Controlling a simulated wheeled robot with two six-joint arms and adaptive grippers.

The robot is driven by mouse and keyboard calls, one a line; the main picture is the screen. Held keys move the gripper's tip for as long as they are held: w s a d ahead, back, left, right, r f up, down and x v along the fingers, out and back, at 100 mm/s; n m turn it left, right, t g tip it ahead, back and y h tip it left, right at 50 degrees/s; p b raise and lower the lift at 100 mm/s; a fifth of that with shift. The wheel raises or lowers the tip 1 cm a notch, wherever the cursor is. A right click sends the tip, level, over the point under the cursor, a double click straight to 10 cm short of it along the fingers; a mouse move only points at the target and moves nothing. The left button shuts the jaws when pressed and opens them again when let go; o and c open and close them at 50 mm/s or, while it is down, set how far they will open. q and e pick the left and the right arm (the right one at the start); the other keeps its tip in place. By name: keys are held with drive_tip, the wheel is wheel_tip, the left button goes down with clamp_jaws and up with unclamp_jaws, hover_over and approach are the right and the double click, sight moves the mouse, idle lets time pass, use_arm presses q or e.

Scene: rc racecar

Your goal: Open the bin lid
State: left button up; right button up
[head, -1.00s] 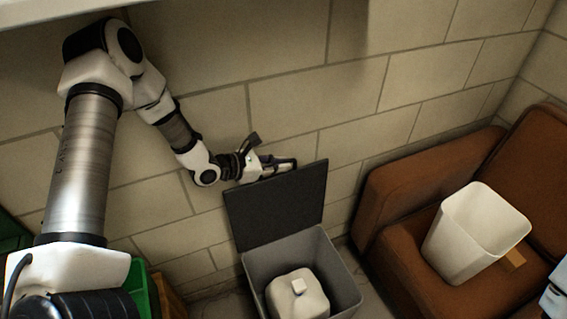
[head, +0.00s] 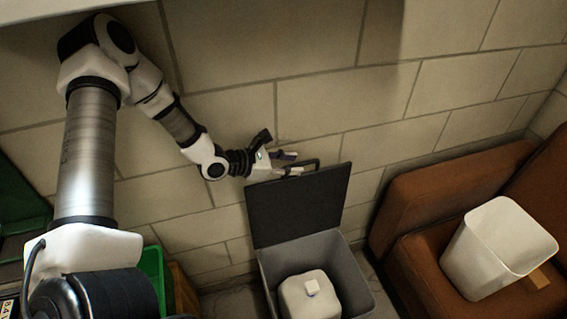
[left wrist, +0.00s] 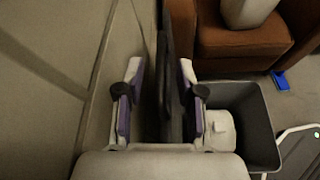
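The grey bin (head: 362,290) stands open in the lower middle of the head view. Its dark lid (head: 300,207) is swung up to near upright, leaning towards the wall, with a handle (head: 311,163) at its top edge. A white, rounded object lies inside the bin. My left gripper (head: 291,163) is at the lid's top edge by the handle. In the left wrist view its two fingers (left wrist: 160,100) are spread apart, with the dark lid (left wrist: 166,70) edge-on between them; no contact is clear. My right gripper is out of view.
A block wall runs close behind the lid and my left arm. A brown sofa (head: 400,205) stands to the right, with a white wastebasket (head: 490,255) on its seat. A green container (head: 151,263) is at the lower left.

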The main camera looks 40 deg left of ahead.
use_arm(q)
drive_tip(key=v, duration=0.3)
drive_tip(key=shift+w, duration=0.1)
drive_tip(key=shift+s+a+r, duration=0.15)
drive_tip(key=shift+s, duration=0.3)
